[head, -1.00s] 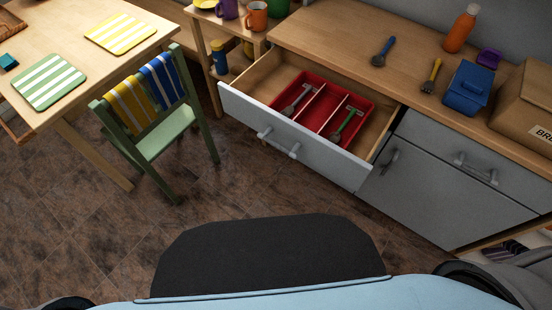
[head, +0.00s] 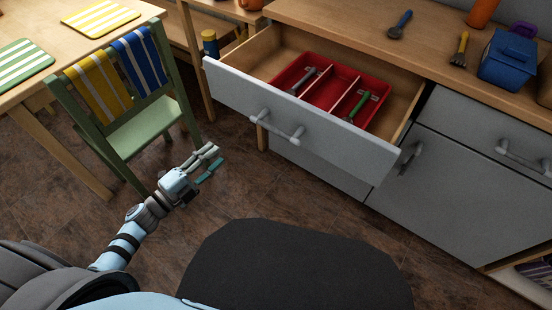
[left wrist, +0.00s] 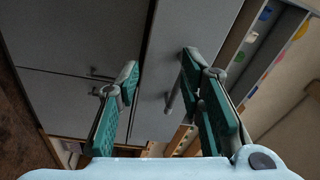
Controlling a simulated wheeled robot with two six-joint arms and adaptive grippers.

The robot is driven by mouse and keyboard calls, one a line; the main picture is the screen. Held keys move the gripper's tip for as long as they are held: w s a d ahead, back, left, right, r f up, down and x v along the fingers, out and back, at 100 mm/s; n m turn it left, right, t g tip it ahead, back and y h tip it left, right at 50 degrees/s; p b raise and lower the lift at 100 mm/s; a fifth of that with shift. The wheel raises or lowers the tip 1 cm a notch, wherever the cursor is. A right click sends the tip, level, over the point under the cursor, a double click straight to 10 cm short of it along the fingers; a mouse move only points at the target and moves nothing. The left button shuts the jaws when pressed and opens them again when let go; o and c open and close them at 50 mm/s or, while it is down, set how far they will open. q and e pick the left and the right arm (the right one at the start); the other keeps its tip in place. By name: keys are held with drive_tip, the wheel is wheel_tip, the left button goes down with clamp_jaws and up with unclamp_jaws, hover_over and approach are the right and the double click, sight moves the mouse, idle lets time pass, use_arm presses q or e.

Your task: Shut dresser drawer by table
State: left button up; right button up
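The dresser drawer (head: 345,148) by the table is pulled open, with its pale grey front and bar handle (head: 277,125) facing me. A red cutlery tray (head: 330,91) lies inside, holding a grey-handled utensil (head: 303,80) and a green-handled one (head: 359,106). My left gripper (head: 213,163) is open and empty, to the lower left of the drawer front and apart from it. In the left wrist view its teal-padded fingers (left wrist: 160,72) are spread, with grey cabinet fronts and handles beyond. My right gripper is not in view.
A green chair (head: 150,130) with yellow and blue stripes stands left of the drawer, beside the wooden table (head: 60,55). The counter (head: 432,62) holds utensils and a blue box (head: 507,62). Closed grey cabinet fronts (head: 440,190) are at right. Floor before the drawer is clear.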

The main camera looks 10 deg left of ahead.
sight(274, 128)
use_arm(q)
drive_tip(key=s+d+r+m+g+h+b, duration=0.1)
drive_tip(key=d+r+m+g+h, duration=0.1)
drive_tip(key=d+r+m+h, duration=0.35)
drive_tip(key=shift+m+y, duration=0.25)
drive_tip(key=shift+m, duration=0.5)
drive_tip(key=x, duration=0.8)
drive_tip(key=f+x, duration=0.1)
drive_tip(key=x, duration=0.4)
drive_tip(key=shift+s+d+f, duration=0.1)
drive_tip(key=shift+c, duration=1.4)
clamp_jaws()
drive_tip(key=shift+w, duration=0.2)
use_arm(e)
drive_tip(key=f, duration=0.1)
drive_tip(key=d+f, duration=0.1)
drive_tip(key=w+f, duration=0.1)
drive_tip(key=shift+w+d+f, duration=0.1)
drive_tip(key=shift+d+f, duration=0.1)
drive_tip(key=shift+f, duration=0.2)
